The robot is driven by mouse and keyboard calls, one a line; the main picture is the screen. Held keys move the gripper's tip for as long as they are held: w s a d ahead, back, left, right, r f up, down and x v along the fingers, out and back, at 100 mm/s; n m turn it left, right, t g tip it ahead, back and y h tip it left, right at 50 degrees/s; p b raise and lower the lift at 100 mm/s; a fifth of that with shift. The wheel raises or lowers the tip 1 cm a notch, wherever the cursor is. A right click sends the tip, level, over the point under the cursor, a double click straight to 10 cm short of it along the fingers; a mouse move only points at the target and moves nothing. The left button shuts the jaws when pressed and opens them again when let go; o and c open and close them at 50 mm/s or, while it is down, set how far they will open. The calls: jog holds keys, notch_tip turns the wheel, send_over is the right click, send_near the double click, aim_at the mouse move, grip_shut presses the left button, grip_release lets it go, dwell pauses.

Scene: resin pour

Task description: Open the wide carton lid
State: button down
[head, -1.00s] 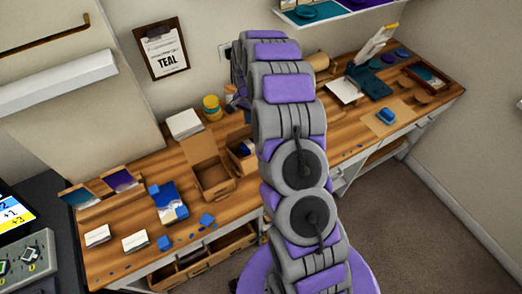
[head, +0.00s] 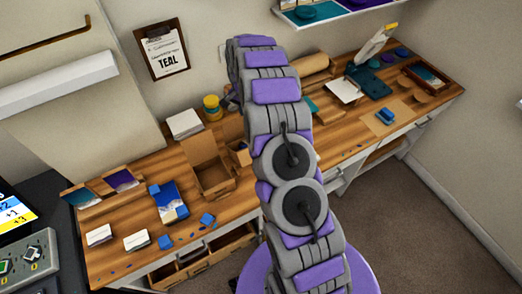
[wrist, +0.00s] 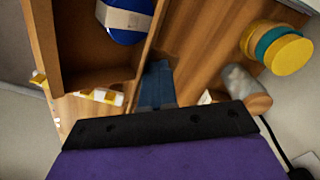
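An open cardboard carton (head: 214,180) stands mid-bench in the head view, with a tall flap raised at its back. A second carton (head: 240,153) beside it is mostly hidden by my arm. I cannot tell which is the wide one. The wrist view shows the inside of an open carton (wrist: 92,48) holding a blue item (wrist: 125,20) with a pale band. My gripper (wrist: 157,85) is close beside that carton's wall, with a dark blue-grey piece between it and the wall, perhaps a finger. The head view hides my gripper behind the arm.
Yellow and teal round tubs (wrist: 280,48) and a grey-and-tan cylinder (wrist: 245,90) are near my gripper. A blue box (head: 170,200), white card stacks (head: 136,240) and small blue blocks lie left on the bench. A teal press (head: 372,80) stands at right.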

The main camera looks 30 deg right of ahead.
jog(key=shift+w+f, duration=0.25)
jog(key=shift+w, duration=0.45)
jog(key=shift+w+f, duration=0.25)
jog(key=shift+w, duration=0.4)
jog(key=shift+r, duration=0.15)
notch_tip(320, 180, up, 9)
jog(key=p, duration=0.2)
jog(key=shift+p, duration=0.3)
dwell(0.4)
